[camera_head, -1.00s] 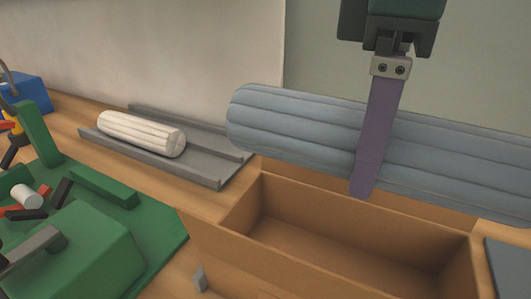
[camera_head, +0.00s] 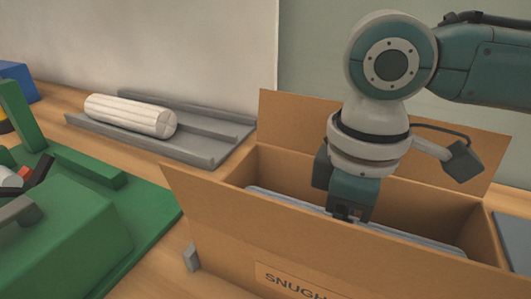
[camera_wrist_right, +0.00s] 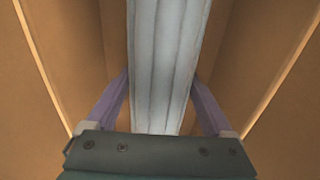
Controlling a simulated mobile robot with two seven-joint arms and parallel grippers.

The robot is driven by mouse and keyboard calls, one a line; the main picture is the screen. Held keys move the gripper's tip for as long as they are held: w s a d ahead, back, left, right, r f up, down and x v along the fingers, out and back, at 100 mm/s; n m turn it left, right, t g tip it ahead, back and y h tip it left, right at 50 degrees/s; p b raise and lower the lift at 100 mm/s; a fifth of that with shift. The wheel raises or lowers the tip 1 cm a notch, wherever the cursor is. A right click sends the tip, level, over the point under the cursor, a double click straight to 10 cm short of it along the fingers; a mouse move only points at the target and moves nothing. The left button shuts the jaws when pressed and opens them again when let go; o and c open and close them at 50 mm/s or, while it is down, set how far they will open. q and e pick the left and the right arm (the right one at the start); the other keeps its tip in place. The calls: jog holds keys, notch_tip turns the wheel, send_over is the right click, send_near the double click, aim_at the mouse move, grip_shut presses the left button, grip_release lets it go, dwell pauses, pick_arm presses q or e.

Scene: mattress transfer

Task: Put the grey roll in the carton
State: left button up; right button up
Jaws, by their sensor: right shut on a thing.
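The grey roll (camera_head: 275,200) lies low inside the open carton (camera_head: 225,222), along its length, with only a narrow upper strip showing past the front wall in the head view. In the right wrist view the ribbed roll (camera_wrist_right: 165,50) runs between brown carton walls. My right gripper (camera_head: 350,212) reaches down into the carton from above, its fingers hidden by the front wall. In the wrist view its two purple fingers (camera_wrist_right: 161,95) are on either side of the roll, shut on it. My left gripper is not in view. Whether the roll touches the carton floor is hidden.
A white roll (camera_head: 130,115) lies in a grey channelled tray (camera_head: 200,152) left of the carton. A green fixture (camera_head: 75,235) stands at front left. The carton's back flap (camera_head: 300,120) stands up behind my arm. A dark grey panel (camera_head: 515,240) is at the right.

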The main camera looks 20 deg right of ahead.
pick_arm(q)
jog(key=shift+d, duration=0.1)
pick_arm(e)
jog(key=shift+f, duration=0.2)
jog(key=o, duration=1.5)
jog(key=shift+r, duration=0.1)
pick_arm(q)
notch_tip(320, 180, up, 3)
jog(key=p, duration=0.3)
pick_arm(e)
notch_tip(320, 180, up, 11)
jog(key=shift+f, duration=0.1)
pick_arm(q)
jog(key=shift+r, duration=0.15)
pick_arm(e)
jog(key=shift+r, duration=0.6)
